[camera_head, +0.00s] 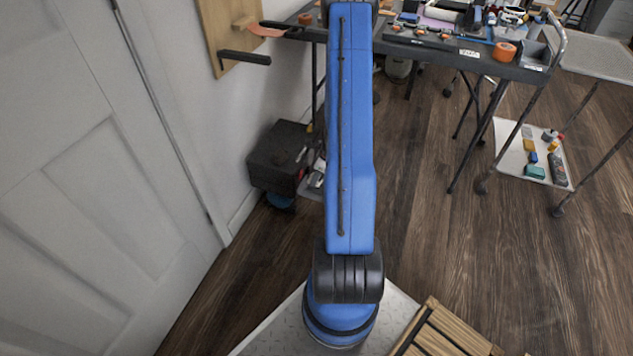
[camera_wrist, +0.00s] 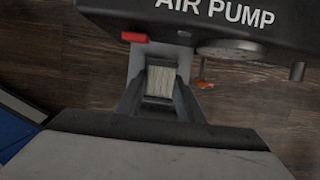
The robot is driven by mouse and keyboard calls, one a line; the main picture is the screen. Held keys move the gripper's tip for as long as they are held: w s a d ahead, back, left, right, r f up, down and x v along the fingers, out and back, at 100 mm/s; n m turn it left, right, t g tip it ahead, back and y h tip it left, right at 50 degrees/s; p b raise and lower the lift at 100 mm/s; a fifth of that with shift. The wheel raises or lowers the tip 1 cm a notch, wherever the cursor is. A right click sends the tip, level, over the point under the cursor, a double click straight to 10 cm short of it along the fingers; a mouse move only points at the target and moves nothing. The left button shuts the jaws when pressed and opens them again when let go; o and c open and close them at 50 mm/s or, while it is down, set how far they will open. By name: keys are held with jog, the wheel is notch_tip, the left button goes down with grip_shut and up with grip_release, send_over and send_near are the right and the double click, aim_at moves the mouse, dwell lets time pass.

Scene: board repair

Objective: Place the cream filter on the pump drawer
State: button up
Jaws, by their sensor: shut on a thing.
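In the wrist view my gripper (camera_wrist: 160,100) is shut on the cream filter (camera_wrist: 161,80), a small pale block with fine ridges. A dark grey box marked AIR PUMP (camera_wrist: 215,15) fills the top of the wrist view. A light grey part, which looks like the pump drawer (camera_wrist: 143,53), sticks out below its front edge. The filter is at or just over this part; I cannot tell whether they touch.
The pump has a red piece (camera_wrist: 135,37), a round gauge (camera_wrist: 230,48) and a small knob (camera_wrist: 297,71). The head view shows a cluttered dark table (camera_head: 455,58), a wheeled cart with a low shelf (camera_head: 512,165), a black box (camera_head: 277,158) by the wall and open wood floor.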

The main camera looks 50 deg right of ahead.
jog(key=shift+f, duration=1.35)
jog(key=shift+f, duration=0.15)
jog(key=o, duration=1)
jog(key=shift+o, duration=0.2)
jog(key=v, duration=1.2)
jog(key=w+a+r+n, duration=0.3)
jog(key=a+r+n, duration=1.3)
jog(key=a+r, duration=0.95)
jog(key=s+a+r+n, duration=0.8)
jog(key=s+a+r, duration=0.1)
jog(key=r, duration=0.1)
jog(key=s+a+r+n, duration=0.1)
jog(key=s+r+n, duration=0.1)
jog(key=s, duration=0.4)
jog(key=s+a+r+n+t+h, duration=0.1)
jog(key=s+r+n, duration=0.1)
jog(key=s+n, duration=0.3)
jog(key=shift+s+a+r+t, duration=0.3)
jog(key=shift+s+a, duration=0.1)
jog(key=shift+s, duration=0.1)
